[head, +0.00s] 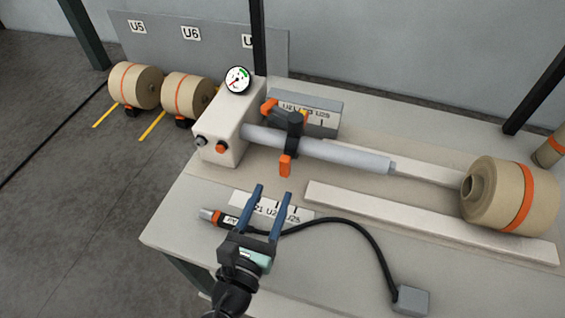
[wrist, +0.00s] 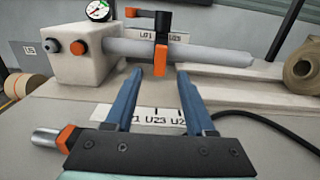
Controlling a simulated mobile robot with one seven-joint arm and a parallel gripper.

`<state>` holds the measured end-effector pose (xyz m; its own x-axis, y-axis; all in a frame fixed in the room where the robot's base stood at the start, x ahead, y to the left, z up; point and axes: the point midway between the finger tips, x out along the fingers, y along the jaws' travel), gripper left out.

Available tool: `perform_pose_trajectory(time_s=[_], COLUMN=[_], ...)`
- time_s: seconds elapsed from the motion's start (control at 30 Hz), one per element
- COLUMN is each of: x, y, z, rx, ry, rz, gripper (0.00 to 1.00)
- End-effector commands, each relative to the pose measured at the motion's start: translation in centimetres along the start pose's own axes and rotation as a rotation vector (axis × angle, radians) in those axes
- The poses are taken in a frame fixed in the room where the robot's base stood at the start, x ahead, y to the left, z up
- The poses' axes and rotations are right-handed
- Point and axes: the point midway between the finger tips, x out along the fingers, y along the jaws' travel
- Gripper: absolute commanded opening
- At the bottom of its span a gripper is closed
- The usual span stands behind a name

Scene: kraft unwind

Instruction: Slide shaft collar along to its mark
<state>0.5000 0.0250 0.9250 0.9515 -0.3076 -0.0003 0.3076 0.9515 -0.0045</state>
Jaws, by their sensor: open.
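The shaft collar (head: 294,128) is a black block around the grey shaft (head: 345,157), with an orange tab hanging below and an orange-ended lever behind. It also shows in the wrist view (wrist: 162,24). The shaft runs right from a white housing (head: 228,130). A labelled plate with tick marks (head: 320,122) stands behind the shaft; the collar partly hides it. A second labelled plate (head: 243,203) lies in front, partly behind my gripper. My gripper (head: 273,190) is open and empty, in front of the collar and apart from it. In the wrist view its blue fingers (wrist: 158,72) flank the orange tab from the near side.
A black air tool (head: 230,220) with a cable to a grey box (head: 411,300) lies beside my gripper. A large kraft roll (head: 510,195) sits at right beyond a pale rail (head: 400,215). A gauge (head: 237,79) tops the housing.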

Motion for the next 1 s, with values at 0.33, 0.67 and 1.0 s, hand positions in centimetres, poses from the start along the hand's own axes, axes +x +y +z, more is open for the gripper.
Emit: perform_pose_trajectory(time_s=[0.33,0.67,1.0], x=[6.9,9.1,9.0], y=[-0.1,-0.1,-0.1], z=[0.2,0.1,0.1], rx=[0.003,0.005,0.005], ry=[-0.002,0.000,0.000], rz=[-0.003,-0.001,-0.001], gripper=[0.55,0.55,0.33])
